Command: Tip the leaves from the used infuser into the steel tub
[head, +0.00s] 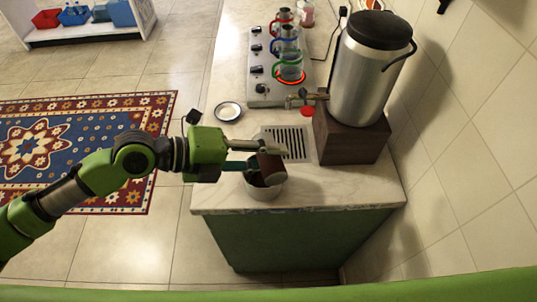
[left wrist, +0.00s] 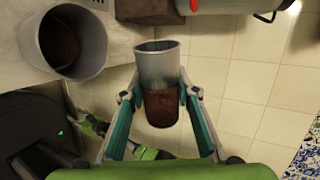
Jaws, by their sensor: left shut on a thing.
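My left gripper (head: 259,157) is shut on the used infuser (head: 271,166), a small cup that looks reddish brown in the head view. In the left wrist view the infuser (left wrist: 160,88) sits between the two fingertips (left wrist: 160,95); its upper part is grey steel and its lower part dark brown. The steel tub (head: 264,191) stands near the counter's front edge, and the infuser is tilted at its mouth. The left wrist view shows the tub (left wrist: 92,28) with dark brown matter inside. Whether leaves are falling cannot be seen. My right gripper is not in view.
A large steel samovar (head: 361,75) stands on a wooden block (head: 345,140) behind the tub. A slotted drip tray (head: 297,143), a small saucer (head: 228,111) and a hob (head: 262,78) with glass pots lie farther back. The counter (head: 335,190) is clear right of the tub.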

